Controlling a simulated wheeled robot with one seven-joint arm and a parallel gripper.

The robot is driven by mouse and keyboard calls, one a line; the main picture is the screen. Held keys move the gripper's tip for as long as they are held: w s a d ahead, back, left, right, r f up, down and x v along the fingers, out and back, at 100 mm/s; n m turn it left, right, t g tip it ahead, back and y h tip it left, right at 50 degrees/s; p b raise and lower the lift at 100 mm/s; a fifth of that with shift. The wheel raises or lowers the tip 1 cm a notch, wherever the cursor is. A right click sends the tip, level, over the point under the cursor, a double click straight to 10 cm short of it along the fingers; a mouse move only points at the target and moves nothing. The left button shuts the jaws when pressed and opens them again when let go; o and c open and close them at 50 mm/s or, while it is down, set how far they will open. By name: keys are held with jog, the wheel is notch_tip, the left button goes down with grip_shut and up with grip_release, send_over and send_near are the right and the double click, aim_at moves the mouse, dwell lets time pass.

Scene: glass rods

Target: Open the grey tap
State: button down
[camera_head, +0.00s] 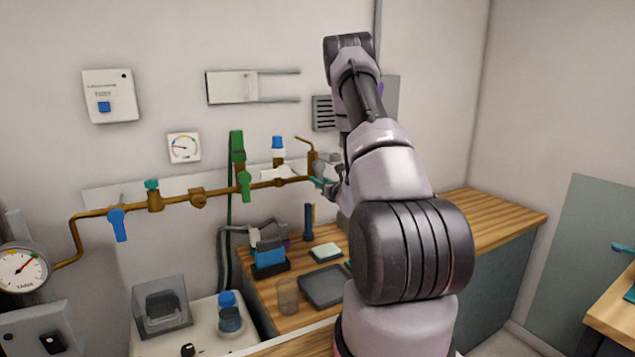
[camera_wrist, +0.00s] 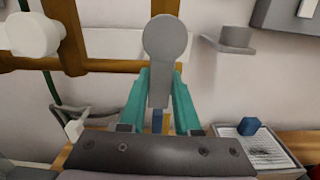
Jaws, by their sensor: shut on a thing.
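The grey tap (camera_wrist: 168,40) has a round head and a flat lever pointing down in the wrist view. It sits in front of a brass pipe (camera_wrist: 110,66) on the wall. My gripper (camera_wrist: 161,82) has its two teal fingers shut on the lever, one on each side. In the head view, my gripper (camera_head: 320,183) is at the right end of the pipe (camera_head: 215,191), and my arm partly hides that spot. The tap's details are too small to tell there.
A blue tap lever (camera_head: 117,223), a teal knob (camera_head: 152,186) and a green lever (camera_head: 245,184) are on the same pipe to the left. A wooden counter (camera_head: 480,220) stands below, with a dark tray (camera_head: 325,288) and a glass beaker (camera_head: 288,296). A grey shelf (camera_wrist: 232,40) juts out right of the tap.

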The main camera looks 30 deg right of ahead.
jog(key=shift+d+n, duration=0.15)
jog(key=shift+n, duration=0.15)
dwell(0.4)
jog(key=c, duration=0.6)
grip_release()
jog(key=shift+s, duration=0.1)
jog(key=s, duration=1)
jog(key=shift+s+d, duration=0.2)
jog(key=shift+s, duration=0.15)
